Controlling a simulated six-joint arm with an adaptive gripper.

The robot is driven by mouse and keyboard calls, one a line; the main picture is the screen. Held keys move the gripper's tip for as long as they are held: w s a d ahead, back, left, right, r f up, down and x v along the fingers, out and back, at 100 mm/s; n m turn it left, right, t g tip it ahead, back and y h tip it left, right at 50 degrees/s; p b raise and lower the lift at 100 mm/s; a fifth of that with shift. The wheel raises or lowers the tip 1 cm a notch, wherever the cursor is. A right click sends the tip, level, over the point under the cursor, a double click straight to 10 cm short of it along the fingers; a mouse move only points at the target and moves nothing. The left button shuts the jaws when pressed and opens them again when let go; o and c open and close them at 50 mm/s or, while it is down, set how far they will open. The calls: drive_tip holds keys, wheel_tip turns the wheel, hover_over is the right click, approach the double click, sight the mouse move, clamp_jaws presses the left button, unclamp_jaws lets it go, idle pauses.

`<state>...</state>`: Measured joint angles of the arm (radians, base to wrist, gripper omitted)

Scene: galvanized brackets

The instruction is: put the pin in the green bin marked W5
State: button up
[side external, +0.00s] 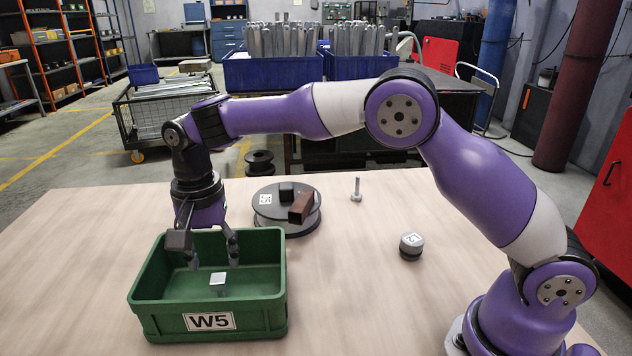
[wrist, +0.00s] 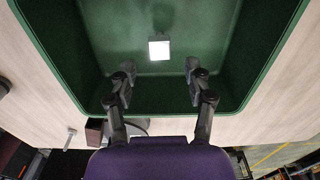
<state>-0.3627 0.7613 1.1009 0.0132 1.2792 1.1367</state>
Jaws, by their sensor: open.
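The green bin (side external: 160,316) marked W5 stands at the front left of the table; its walls also frame the wrist view (wrist: 62,40). A small silver metal pin (side external: 356,190) with a wide head stands upright on the bare table, right of the bin and behind it. It also shows at the lower left of the wrist view (wrist: 70,138). My gripper (side external: 212,258) points down over the bin, its fingers spread and its tips below the rim level. Nothing is between the fingers (wrist: 160,82). A silver square-topped block (side external: 218,284) lies inside the bin, in front of the fingertips.
The table between bin and cylinder is clear.

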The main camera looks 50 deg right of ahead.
sight(220, 277)
wheel_tip(220, 277, up, 7)
drive_tip(key=s+d+r+n+t, duration=0.2)
drive_tip(key=s+d+r+n, duration=0.2)
drive_tip(key=s+d+r, duration=0.4)
drive_tip(key=s+d+f+n+t, duration=0.1)
drive_tip(key=s+d+f+n, duration=0.1)
drive_tip(key=s, duration=0.3)
drive_tip(key=s+d+f+n+t, duration=0.2)
drive_tip(key=s+d+f+n, duration=0.1)
drive_tip(key=s+d+f, duration=0.1)
drive_tip(key=shift+s+d+f+t, duration=0.15)
drive_tip(key=shift+s+d+t, duration=0.25)
drive_tip(key=shift+s, duration=0.75)
